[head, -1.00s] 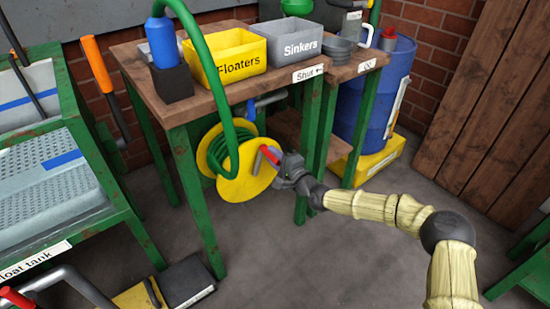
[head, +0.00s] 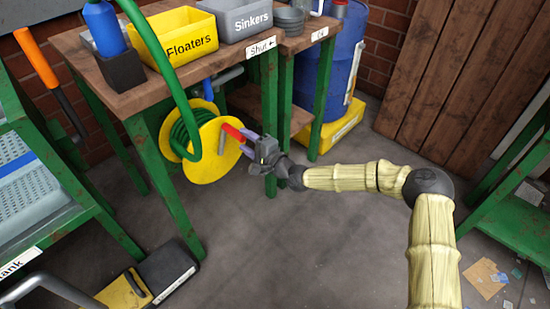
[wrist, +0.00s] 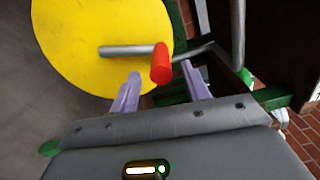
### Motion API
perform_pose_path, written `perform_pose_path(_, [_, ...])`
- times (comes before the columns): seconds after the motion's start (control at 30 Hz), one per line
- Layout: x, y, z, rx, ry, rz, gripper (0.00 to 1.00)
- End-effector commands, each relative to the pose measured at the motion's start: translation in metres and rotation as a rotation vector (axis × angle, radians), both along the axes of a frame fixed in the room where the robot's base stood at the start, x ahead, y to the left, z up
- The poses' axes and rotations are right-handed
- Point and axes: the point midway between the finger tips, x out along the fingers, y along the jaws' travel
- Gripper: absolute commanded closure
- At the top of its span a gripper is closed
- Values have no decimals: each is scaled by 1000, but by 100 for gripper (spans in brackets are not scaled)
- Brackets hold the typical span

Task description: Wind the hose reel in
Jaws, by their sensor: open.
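The hose reel (head: 207,162) hangs under the wooden bench, its yellow disc facing me and green hose (head: 183,133) wound behind it. A length of hose rises from it past the bench's front edge. The crank's red handle (head: 233,131) sticks out toward my gripper; in the wrist view the red handle (wrist: 160,66) sits at the end of a grey crank arm (wrist: 127,50). My gripper (head: 246,142) is open, its purple fingers at either side of the handle's near end in the wrist view (wrist: 162,80). I cannot tell whether the handle tip reaches between them.
The bench (head: 118,60) bears a yellow Floaters bin (head: 180,48) and a grey Sinkers bin (head: 240,22). A green bench leg (head: 269,125) stands close behind my gripper. A blue drum (head: 335,70) is at the back.

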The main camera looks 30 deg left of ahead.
Motion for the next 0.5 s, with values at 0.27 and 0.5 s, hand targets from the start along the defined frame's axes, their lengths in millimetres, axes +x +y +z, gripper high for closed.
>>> perform_pose_path(0.27, [-8,-54,3,-2,3,-2,53])
perform_pose_path(0.5, [-17,-100,2,-1,4,-3,53])
